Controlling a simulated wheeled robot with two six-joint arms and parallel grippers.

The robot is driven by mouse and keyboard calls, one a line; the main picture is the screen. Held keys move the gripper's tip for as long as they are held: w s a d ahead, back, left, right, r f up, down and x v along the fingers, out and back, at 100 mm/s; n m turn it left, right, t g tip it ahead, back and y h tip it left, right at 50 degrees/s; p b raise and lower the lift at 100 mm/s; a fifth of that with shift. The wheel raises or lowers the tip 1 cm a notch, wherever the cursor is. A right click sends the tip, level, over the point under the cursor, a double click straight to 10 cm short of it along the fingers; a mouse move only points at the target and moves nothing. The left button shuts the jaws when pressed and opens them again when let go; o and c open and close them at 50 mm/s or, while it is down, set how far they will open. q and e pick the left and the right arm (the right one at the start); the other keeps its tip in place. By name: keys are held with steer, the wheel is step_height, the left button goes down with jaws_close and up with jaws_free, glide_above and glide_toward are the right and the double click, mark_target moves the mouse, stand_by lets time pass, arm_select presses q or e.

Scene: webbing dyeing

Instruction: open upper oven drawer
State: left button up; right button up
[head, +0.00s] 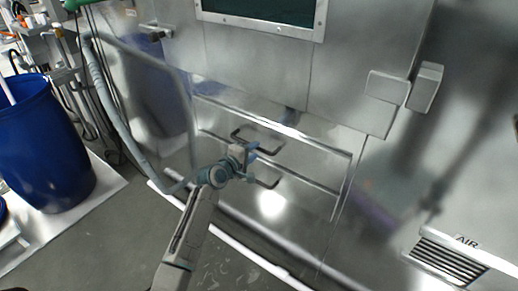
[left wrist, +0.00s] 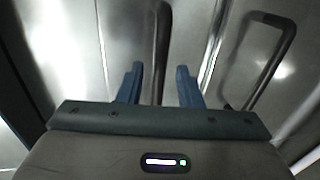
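The metal oven front has two stacked drawers, each with a dark bar handle. The upper drawer (head: 222,122) looks closed, and its handle (head: 270,154) is partly behind my left gripper (head: 252,163). The lower handle (head: 270,185) shows below it, partly hidden. In the left wrist view, the blue fingers of my left gripper (left wrist: 159,86) are open. One dark handle (left wrist: 163,40), apparently the upper one, runs between them with space on both sides. The other handle (left wrist: 283,55) is to the right, outside the fingers. My right gripper is not seen.
A blue barrel (head: 40,150) stands at the far left, beside a grey hose (head: 105,95). Above the drawers is a dark window (head: 265,8). Metal blocks (head: 405,88) stick out at the right, above a vent (head: 448,262). Open floor lies below the drawers.

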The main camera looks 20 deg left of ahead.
mark_target(257, 149)
arm_select(q)
steer(key=shift+x, duration=1.75)
steer(key=shift+a, duration=0.1)
jaws_close()
